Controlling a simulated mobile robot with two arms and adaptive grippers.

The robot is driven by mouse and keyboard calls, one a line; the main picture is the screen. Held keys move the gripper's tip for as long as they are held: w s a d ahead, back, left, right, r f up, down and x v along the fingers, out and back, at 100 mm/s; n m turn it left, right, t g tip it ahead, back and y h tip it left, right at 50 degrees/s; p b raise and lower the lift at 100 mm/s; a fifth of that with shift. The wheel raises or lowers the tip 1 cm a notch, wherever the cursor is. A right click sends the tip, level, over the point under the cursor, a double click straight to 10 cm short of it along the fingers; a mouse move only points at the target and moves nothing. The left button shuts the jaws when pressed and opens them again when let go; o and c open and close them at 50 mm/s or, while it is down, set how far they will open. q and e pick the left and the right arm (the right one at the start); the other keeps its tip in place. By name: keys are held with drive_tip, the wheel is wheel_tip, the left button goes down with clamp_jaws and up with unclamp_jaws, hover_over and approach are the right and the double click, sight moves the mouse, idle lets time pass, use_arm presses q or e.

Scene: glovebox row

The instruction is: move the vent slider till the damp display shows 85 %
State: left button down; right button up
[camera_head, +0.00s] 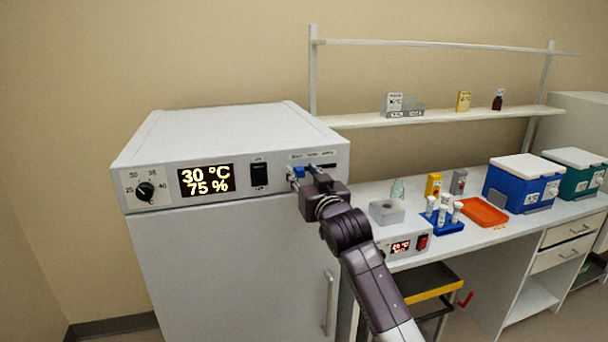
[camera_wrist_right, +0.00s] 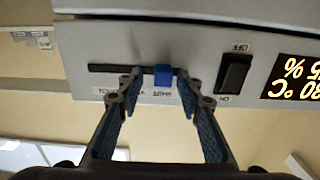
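The damp display (camera_head: 206,180) on the white cabinet reads 30 °C and 75 %. The blue vent slider (camera_head: 299,171) sits near the left end of its slot in the head view. In the wrist view, which is upside down, the slider (camera_wrist_right: 163,75) is near the right end of the dark slot (camera_wrist_right: 105,68). My right gripper (camera_head: 303,178) is at the slider. In the wrist view its fingers (camera_wrist_right: 157,82) are open, one on each side of the slider, with a gap on the left and a smaller one on the right. My left gripper is not in view.
A black rocker switch (camera_head: 259,174) lies between display and slider, with a round dial (camera_head: 145,191) further left. The bench at right holds a blue tube rack (camera_head: 442,220), an orange tray (camera_head: 483,212) and a blue cool box (camera_head: 522,184). A shelf (camera_head: 450,117) runs above.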

drive_tip(key=shift+s, duration=0.1)
drive_tip(key=shift+s+d, duration=0.25)
drive_tip(key=shift+s, duration=0.25)
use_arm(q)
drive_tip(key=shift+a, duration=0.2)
use_arm(e)
drive_tip(key=v, duration=1)
drive_tip(key=shift+s, duration=0.35)
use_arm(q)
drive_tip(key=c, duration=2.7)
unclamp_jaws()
use_arm(e)
drive_tip(key=shift+d, duration=0.1)
